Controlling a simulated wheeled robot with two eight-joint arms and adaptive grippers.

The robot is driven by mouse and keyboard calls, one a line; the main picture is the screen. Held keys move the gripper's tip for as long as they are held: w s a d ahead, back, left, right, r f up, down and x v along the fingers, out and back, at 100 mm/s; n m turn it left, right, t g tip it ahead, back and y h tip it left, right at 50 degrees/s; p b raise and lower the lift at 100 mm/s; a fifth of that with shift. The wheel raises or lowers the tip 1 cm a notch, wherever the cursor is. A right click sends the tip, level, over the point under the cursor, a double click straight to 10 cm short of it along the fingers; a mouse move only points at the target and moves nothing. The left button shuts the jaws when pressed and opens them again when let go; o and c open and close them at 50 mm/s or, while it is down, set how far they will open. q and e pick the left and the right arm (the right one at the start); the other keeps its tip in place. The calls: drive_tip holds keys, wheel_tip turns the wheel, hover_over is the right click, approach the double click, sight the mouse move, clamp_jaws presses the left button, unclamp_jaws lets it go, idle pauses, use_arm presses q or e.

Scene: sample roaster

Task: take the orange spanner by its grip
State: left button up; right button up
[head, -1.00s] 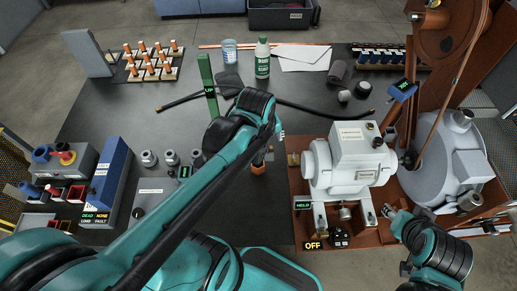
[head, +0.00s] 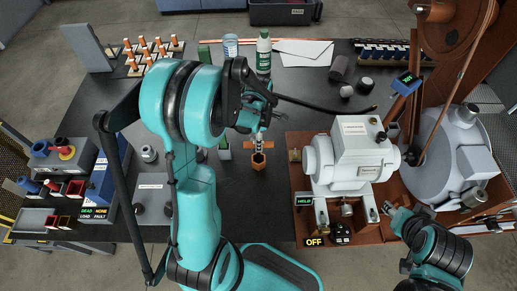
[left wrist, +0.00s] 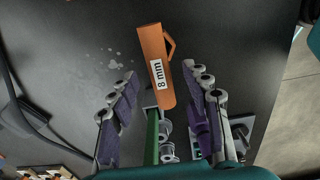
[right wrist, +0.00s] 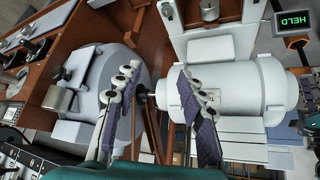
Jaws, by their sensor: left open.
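The orange spanner (left wrist: 152,48), with a white "8 mm" label, lies in the left wrist view with its lower end between the spread fingers of my left gripper (left wrist: 160,75). I see a gap on both sides and no contact. In the head view a small orange piece (head: 258,160), seemingly the spanner, shows just below my left gripper (head: 262,128) on the dark table. My left gripper is open. My right gripper (right wrist: 157,72) is open and empty; in the head view it is by the grey machine's lower right.
A white-grey machine (head: 352,160) stands on a brown base at right, with a "HELD" display (head: 304,201). A green bottle (head: 263,55) and a blue cup (head: 231,47) stand at the back. A black cable (head: 325,108) crosses the table. Several orange-topped pegs are at back left.

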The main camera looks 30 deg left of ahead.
sight(259, 154)
use_arm(q)
wheel_tip(259, 154, down, 4)
drive_tip(key=shift+r+b, duration=0.15)
drive_tip(key=shift+b, duration=0.5)
drive_tip(key=shift+r, duration=0.1)
clamp_jaws()
